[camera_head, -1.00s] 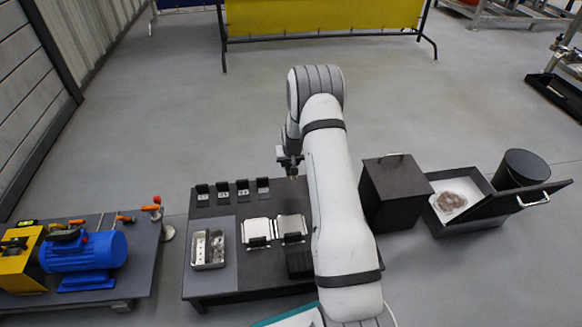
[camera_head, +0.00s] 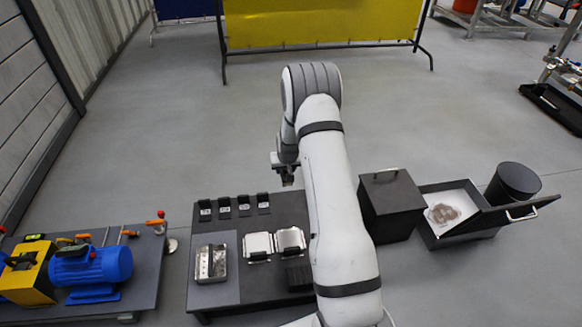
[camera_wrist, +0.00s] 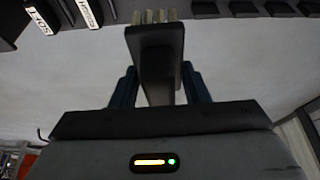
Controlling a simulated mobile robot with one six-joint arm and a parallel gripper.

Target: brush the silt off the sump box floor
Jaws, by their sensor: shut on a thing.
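The sump box (camera_head: 462,238) stands open on the floor at the right in the head view, its dark lid tilted up on the right side. A brownish patch of silt (camera_head: 444,213) lies on its pale floor. My gripper (camera_wrist: 160,90) is shut on a dark brush (camera_wrist: 158,50) in the wrist view. The brush's pale bristles show at the top, beyond the fingers. In the head view my gripper (camera_head: 286,176) hangs above the back of the dark bench, left of the sump box and well apart from it. The brush is too small to make out there.
The dark bench (camera_head: 262,283) carries several small labelled stands, a metal tray (camera_head: 211,263) and two pale plates. A dark lidded bin (camera_head: 391,203) stands between bench and sump box. A dark cylinder (camera_head: 514,183) stands behind the box. Open floor lies behind the bench.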

